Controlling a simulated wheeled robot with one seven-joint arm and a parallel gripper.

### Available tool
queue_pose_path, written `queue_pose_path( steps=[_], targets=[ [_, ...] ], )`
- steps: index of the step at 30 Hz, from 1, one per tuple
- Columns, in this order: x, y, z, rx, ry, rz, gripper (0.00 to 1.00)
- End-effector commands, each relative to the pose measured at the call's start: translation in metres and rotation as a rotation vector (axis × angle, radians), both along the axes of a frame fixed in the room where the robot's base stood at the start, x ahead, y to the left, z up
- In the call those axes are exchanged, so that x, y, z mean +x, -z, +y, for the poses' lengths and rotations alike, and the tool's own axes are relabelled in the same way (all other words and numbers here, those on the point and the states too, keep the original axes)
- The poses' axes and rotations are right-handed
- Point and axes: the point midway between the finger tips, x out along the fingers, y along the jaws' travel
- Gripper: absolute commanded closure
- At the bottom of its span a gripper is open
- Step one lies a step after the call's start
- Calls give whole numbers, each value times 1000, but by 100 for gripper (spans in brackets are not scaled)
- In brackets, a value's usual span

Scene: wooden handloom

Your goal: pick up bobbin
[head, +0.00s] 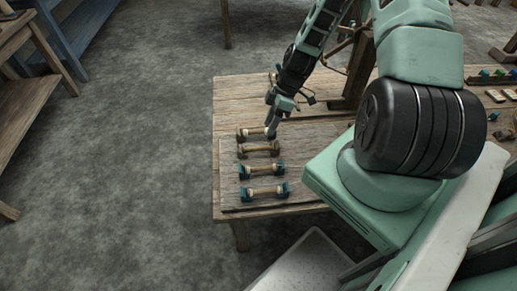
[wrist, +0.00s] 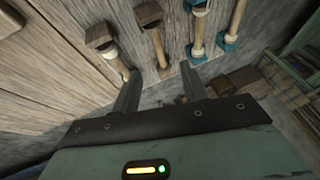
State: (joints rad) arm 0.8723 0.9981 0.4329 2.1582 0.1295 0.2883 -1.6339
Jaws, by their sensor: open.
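Several bobbins lie in a row on a low wooden board (head: 234,205). The far bobbin (head: 243,133) and the second bobbin (head: 258,150) have brown ends. The two nearer ones, a third bobbin (head: 262,170) and a nearest bobbin (head: 265,192), have teal ends. My gripper (head: 270,131) is open and empty, over the right end of the far bobbin. In the wrist view, my gripper (wrist: 160,70) has its left finger by the lower end of the far bobbin (wrist: 112,52). The second bobbin (wrist: 155,40) ends between the fingertips. I cannot tell whether they touch.
The wooden table (head: 228,95) has bare room beyond the row. Small coloured items (head: 486,73) lie at its far right. A light tray-like surface (head: 305,265) is below the near edge. A wooden bench (head: 25,105) stands at left, with open floor between.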

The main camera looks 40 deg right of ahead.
Motion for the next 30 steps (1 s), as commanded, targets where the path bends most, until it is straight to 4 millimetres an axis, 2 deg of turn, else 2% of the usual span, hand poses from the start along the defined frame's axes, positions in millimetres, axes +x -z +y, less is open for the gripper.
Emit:
queue_pose_path(
  steps=[3,11,19,23,29,30],
  targets=[
    [0,19,10,2,0,3,56],
    [1,35,17,0,1,0,56],
    [2,70,33,0,0,2,56],
    [2,77,37,-1,1,1,56],
    [2,78,37,-2,1,0,56],
    [2,78,37,-1,1,0,62]
  ],
)
